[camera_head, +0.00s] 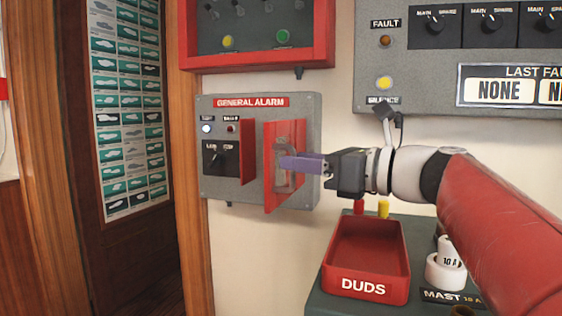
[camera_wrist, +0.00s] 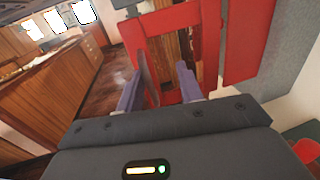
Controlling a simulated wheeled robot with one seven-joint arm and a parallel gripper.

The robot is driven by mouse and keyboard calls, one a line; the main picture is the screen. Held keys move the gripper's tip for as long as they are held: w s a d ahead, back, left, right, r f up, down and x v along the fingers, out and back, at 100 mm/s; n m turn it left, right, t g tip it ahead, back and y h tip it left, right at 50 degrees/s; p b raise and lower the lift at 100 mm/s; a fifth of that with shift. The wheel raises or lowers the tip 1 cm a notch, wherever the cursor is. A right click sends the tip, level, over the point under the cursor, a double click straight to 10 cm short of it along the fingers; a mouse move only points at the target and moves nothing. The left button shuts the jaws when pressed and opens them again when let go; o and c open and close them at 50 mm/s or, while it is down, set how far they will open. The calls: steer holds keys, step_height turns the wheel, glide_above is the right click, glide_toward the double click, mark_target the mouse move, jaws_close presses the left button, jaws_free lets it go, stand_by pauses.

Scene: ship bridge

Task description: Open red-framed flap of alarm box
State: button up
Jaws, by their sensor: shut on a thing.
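The general alarm box (camera_head: 228,190) is a grey wall box with a red title strip. Its red-framed flap (camera_head: 270,196), with a clear window, stands swung out from the box face at an angle. My gripper (camera_head: 287,163) reaches it from the right, its purple fingers shut on the flap. In the wrist view the flap's red frame (camera_wrist: 210,45) fills the upper middle, and my gripper's two fingers (camera_wrist: 158,88) lie close by it. Exactly which part is between the fingertips is hard to tell.
A red plate (camera_head: 248,150) stands out from the box, left of the flap. A red-framed panel (camera_head: 262,62) hangs above. A red DUDS tray (camera_head: 340,285) sits on a console below my arm. A grey fault panel (camera_head: 420,75) is at upper right. A doorway is left.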

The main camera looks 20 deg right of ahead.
steer(key=shift+a+f, duration=0.1)
steer(key=shift+f, duration=0.1)
stand_by(0.5)
steer(key=v, duration=0.8)
stand_by(0.4)
